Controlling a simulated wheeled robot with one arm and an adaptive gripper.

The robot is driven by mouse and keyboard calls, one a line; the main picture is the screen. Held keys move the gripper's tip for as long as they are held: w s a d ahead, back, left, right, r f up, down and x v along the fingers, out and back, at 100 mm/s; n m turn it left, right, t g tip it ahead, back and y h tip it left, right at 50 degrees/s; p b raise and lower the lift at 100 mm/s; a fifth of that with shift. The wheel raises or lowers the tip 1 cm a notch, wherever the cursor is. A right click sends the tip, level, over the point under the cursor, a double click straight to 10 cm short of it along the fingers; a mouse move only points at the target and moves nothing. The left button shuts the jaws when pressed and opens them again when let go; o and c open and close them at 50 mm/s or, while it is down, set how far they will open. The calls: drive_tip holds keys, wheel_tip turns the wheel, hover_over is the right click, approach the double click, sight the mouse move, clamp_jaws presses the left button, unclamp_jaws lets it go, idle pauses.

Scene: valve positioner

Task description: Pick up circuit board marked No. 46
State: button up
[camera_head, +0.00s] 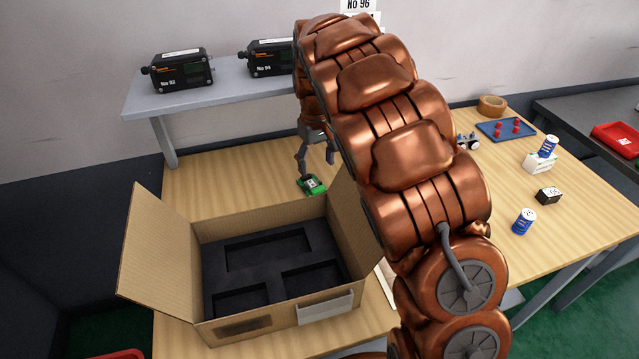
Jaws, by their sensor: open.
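A small green circuit board (312,185) with a pale label lies on the wooden table, just behind the open cardboard box. The label's number is too small to read. My gripper (318,176) points down at the board, with its fingertips at or just above it. It is open, and I cannot tell whether the fingers touch the board. My copper-coloured arm hides part of the table to the right of the board.
The cardboard box (190,265) stands open, with a dark foam insert with several recesses. Black valve positioners (180,70) sit on a raised grey shelf (225,92) behind. A blue tray (495,128), tape roll (492,105) and blue-white bottle (524,222) stand at right.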

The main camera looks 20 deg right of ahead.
sight(317, 188)
wheel_tip(317, 188, down, 2)
drive_tip(key=shift+w+f, duration=0.1)
drive_tip(key=shift+w, duration=0.05)
drive_tip(key=shift+f+b, duration=0.65)
drive_tip(key=shift+f, duration=2.3)
drive_tip(key=c, duration=1.2)
drive_tip(key=shift+c, duration=0.2)
